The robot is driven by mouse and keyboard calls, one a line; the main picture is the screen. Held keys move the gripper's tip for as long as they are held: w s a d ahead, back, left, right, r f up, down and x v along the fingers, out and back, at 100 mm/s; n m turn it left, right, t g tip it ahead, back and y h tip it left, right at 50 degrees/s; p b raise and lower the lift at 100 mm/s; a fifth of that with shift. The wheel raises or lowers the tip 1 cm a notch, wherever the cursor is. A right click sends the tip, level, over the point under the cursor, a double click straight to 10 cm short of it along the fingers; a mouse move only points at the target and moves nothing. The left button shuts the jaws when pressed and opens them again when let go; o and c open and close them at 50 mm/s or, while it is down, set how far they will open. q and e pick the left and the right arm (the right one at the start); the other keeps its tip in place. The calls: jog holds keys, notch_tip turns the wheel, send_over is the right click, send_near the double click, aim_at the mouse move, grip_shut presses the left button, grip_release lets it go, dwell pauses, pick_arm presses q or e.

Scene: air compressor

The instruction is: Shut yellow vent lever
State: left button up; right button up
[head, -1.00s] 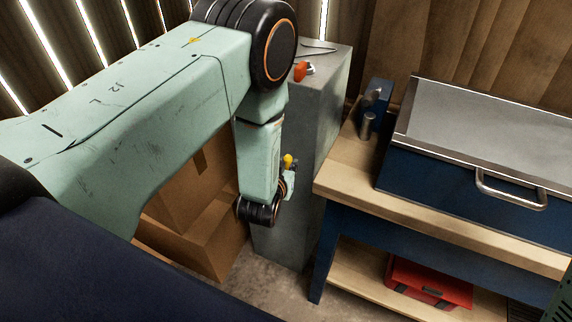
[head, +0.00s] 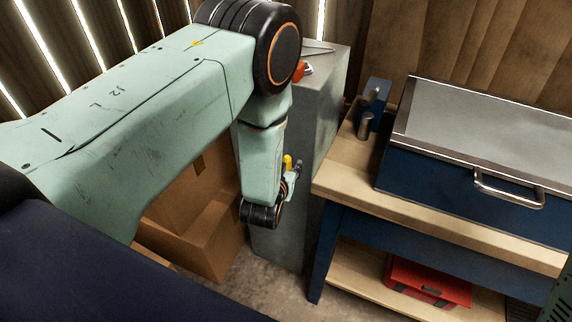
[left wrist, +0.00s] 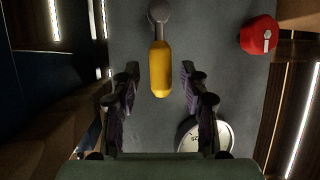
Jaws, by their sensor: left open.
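The yellow vent lever (left wrist: 160,70) shows in the left wrist view with its grey pivot end at the top and its yellow handle pointing down. My left gripper (left wrist: 159,76) is open, with one finger on each side of the handle and a visible gap on both sides. Whether the fingertips reach the lever's depth I cannot tell. In the head view the yellow lever (head: 287,161) is a small spot beside my left wrist, and my left gripper (head: 294,172) is mostly hidden by the arm. My right gripper is not in view.
A red knob (left wrist: 259,35) and a round gauge (left wrist: 212,134), partly covered by a finger, sit on the same grey panel. In the head view the grey cabinet (head: 318,120) stands beside a workbench (head: 430,222) with a blue box (head: 450,180). Cardboard boxes (head: 205,235) stand left.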

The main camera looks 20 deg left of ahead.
pick_arm(q)
jog(key=v, duration=1.2)
dwell(0.4)
jog(key=s+f+g+b, duration=0.1)
jog(key=s+f+g, duration=0.3)
jog(key=s, duration=0.5)
jog(key=s+a+f+m+g+h+b, duration=0.1)
jog(key=s+f+g, duration=0.3)
jog(key=s, duration=0.5)
jog(key=s+a+f+g+h+b, duration=0.1)
jog(key=s+f+g, duration=0.4)
jog(key=s, duration=0.4)
jog(key=shift+f, duration=0.9)
